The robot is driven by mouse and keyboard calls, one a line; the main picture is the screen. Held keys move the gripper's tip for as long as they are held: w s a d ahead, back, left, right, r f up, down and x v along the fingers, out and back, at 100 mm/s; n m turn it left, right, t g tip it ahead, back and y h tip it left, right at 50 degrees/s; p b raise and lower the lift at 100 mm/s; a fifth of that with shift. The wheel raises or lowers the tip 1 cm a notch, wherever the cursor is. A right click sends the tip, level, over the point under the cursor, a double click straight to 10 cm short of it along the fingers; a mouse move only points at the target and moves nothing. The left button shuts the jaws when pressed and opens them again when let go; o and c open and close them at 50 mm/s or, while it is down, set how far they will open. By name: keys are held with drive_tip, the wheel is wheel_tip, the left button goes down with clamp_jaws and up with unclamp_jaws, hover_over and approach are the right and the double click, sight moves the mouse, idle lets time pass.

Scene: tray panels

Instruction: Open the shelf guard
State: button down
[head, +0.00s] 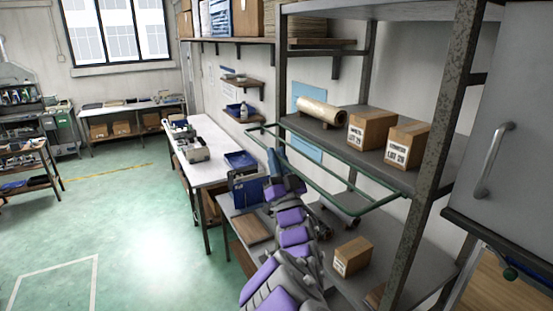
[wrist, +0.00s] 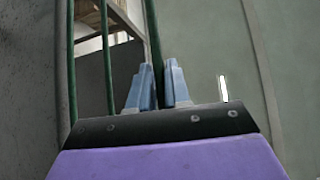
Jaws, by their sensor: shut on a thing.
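The shelf guard (head: 376,204) is a green tubular frame at the front of the middle shelf. It sticks out from the shelf front, with its outer bar away from the shelf edge. My gripper (head: 274,158) is at the outer bar, toward its left end, with my purple and grey arm reaching up from below. In the wrist view, the light blue fingers of my gripper (wrist: 158,88) are shut around a green bar of the guard (wrist: 154,40). Two more green bars run up at the left of that view. The exact contact is partly hidden by the fingers.
The middle shelf (head: 340,137) holds a brown roll (head: 318,112) and two cartons (head: 370,128). A carton (head: 352,257) sits on the lower shelf. A speckled post (head: 440,130) and a grey cabinet door (head: 510,120) stand at right. Open green floor (head: 140,220) lies left.

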drive_tip(key=shift+r, duration=0.15)
drive_tip(key=m+h+b, duration=0.1)
drive_tip(key=r+m+t+h+b, duration=0.1)
drive_tip(key=m+h+b, duration=0.1)
drive_tip(key=shift+s+r, duration=0.1)
drive_tip(key=shift+r, duration=0.05)
drive_tip(key=shift+w+d+r+m+h+b, duration=0.15)
drive_tip(key=shift+r+m+h+b, duration=0.5)
drive_tip(key=shift+m+h+b, duration=0.35)
drive_tip(key=shift+w+d+r+m+h+b, duration=0.1)
drive_tip(key=shift+r+m+h+b, duration=0.55)
drive_tip(key=shift+m+h, duration=0.5)
drive_tip(key=c, duration=1.5)
unclamp_jaws()
drive_tip(key=shift+c, duration=0.2)
drive_tip(key=o, duration=0.3)
drive_tip(key=shift+s+d+r, duration=0.1)
drive_tip(key=shift+s+d, duration=0.2)
drive_tip(key=shift+s, duration=0.05)
drive_tip(key=shift+w, duration=0.2)
